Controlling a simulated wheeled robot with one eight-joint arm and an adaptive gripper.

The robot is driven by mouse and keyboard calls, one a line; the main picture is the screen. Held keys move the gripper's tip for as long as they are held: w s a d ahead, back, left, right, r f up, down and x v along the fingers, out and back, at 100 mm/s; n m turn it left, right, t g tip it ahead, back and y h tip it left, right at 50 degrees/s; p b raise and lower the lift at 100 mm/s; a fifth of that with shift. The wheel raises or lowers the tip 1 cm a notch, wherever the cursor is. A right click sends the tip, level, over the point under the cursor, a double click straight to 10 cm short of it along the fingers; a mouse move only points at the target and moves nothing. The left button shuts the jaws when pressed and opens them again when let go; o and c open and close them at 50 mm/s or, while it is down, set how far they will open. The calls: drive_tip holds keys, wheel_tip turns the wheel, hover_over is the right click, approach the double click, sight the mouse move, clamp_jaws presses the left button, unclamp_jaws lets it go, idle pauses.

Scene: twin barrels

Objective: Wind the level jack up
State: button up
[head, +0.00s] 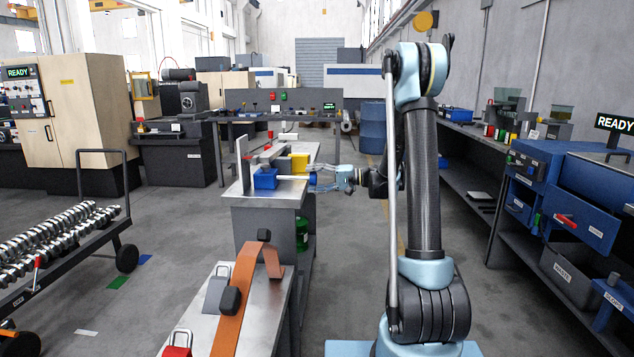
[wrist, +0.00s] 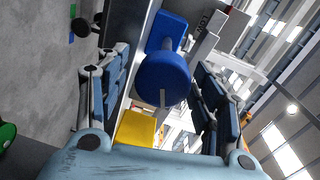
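No part is clearly labelled as the level jack. My gripper (head: 318,180) is open beside the bench's right side, fingers pointing left. It also shows in the wrist view (wrist: 165,100). A yellow block (head: 299,163) stands behind the blue block and also shows in the wrist view (wrist: 136,128).
An upright metal plate (head: 242,160) stands at the bench's left. A nearer bench (head: 205,340) carries an orange strap (head: 236,310). A green container (head: 302,232) is on the bench's lower shelf. Floor between is open.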

drive_tip(key=shift+s, duration=0.1)
drive_tip(key=d, duration=1.2)
drive_tip(key=shift+s+r, duration=0.25)
drive_tip(key=shift+r, duration=0.1)
drive_tip(key=shift+s+a, duration=0.1)
drive_tip(key=shift+c, duration=0.2)
